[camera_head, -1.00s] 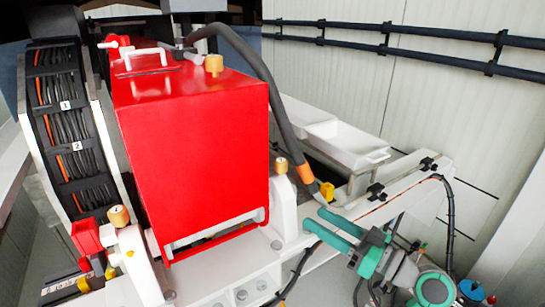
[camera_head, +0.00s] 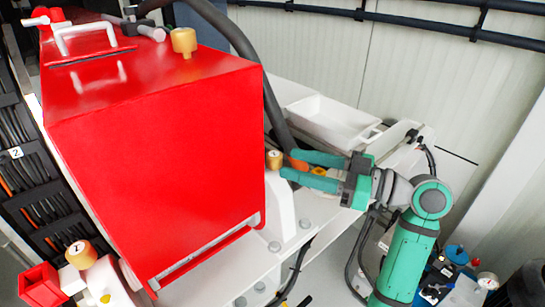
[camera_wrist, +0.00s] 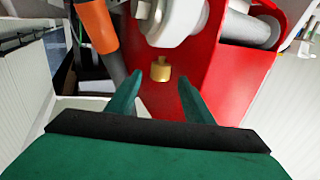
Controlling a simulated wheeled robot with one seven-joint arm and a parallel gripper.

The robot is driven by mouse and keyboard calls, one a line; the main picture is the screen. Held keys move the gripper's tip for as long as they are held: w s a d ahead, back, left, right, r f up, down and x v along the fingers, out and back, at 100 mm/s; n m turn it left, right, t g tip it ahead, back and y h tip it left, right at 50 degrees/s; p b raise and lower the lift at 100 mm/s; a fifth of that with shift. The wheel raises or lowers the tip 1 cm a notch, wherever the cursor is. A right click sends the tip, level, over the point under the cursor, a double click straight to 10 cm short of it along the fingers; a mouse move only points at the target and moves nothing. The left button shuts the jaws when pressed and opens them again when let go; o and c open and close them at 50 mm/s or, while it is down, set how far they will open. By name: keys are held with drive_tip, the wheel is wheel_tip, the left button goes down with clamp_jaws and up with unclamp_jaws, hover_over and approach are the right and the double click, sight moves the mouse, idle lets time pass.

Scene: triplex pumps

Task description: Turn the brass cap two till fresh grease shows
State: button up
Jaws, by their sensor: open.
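A brass cap (camera_head: 274,158) stands upright on the white bearing block at the red housing's right side; its top has a small mark I cannot read for certain. I take it as cap two. Another brass cap (camera_head: 80,252), marked 1, is at the lower left. My gripper (camera_head: 285,163) has green fingers, is open and empty, and points left at the right-hand cap. In the wrist view the brass cap (camera_wrist: 160,70) shows centred between and just beyond the fingertips (camera_wrist: 160,81), apparently not gripped. I see no grease at its block.
The red housing (camera_head: 160,140) rises close left of the cap, with a third brass cap (camera_head: 184,42) on top. A dark hose with an orange end (camera_head: 298,163) runs close by the fingers. A white tray (camera_head: 330,122) lies behind.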

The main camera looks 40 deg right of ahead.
sight(274, 159)
drive_tip(key=shift+x, duration=3.05)
drive_tip(key=c, duration=1)
